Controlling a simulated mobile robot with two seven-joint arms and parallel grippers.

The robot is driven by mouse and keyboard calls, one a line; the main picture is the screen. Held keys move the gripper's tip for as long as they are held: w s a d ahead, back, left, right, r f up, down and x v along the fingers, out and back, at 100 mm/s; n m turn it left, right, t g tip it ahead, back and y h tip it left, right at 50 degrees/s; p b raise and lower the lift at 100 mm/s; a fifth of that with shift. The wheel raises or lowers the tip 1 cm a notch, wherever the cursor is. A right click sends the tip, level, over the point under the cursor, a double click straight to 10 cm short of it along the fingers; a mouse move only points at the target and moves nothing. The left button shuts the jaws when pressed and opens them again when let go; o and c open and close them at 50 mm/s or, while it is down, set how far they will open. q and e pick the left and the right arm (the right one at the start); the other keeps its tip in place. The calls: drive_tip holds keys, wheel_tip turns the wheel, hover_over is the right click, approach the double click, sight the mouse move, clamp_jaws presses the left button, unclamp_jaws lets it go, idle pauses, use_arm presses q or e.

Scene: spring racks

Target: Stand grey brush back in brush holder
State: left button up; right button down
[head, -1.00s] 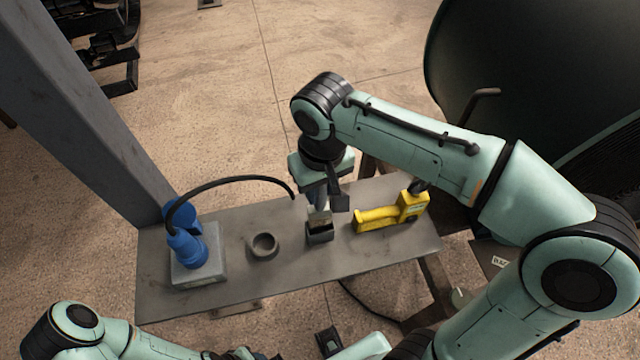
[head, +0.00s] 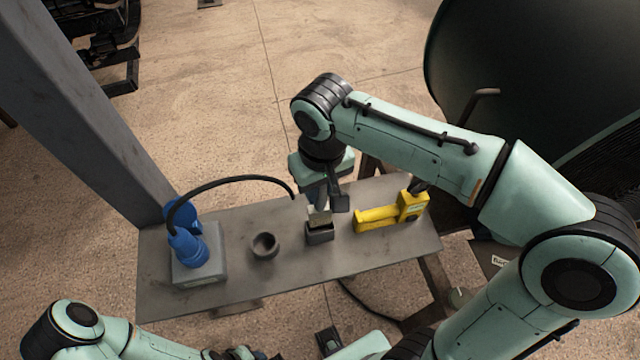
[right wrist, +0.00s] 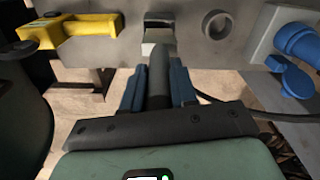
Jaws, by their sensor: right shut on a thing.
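My right gripper (head: 326,199) points down over the bench and is shut on the grey brush (head: 319,218). In the right wrist view the brush's dark grey handle (right wrist: 158,76) sits between the blue fingers, with the pale metal part beyond it. The brush holder (head: 319,236), a small dark box, stands on the bench directly below the brush. The brush's lower end is at or just above the holder's mouth; I cannot tell whether it is inside. At the bottom edge of the head view, part of my left arm shows; its gripper (head: 238,354) is cut off and its fingers are unclear.
On the grey bench (head: 225,285), a yellow tool (head: 390,213) lies right of the holder. A small round grey cup (head: 265,246) stands to its left. Further left is a blue fitting (head: 188,245) on a grey block, with a black hose arching towards the gripper. A grey post rises behind.

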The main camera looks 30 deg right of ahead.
sight(320, 206)
use_arm(q)
drive_tip(key=shift+f, duration=0.1)
use_arm(e)
drive_tip(key=shift+f, duration=0.15)
idle(0.7)
use_arm(q)
drive_tip(key=shift+s+f, duration=0.2)
drive_tip(key=shift+f, duration=0.05)
use_arm(e)
drive_tip(key=shift+f, duration=0.35)
use_arm(q)
drive_tip(key=shift+s+f+b, duration=0.3)
drive_tip(key=shift+f+b, duration=0.4)
drive_tip(key=shift+b, duration=0.05)
drive_tip(key=shift+s+f+b, duration=0.25)
drive_tip(key=shift+f+b, duration=0.5)
drive_tip(key=shift+s+f+b, duration=0.3)
drive_tip(key=shift+f+b, duration=0.4)
drive_tip(key=shift+b, duration=0.05)
use_arm(e)
drive_tip(key=shift+f, duration=2.9)
drive_tip(key=c, duration=0.8)
unclamp_jaws()
drive_tip(key=shift+r, duration=0.1)
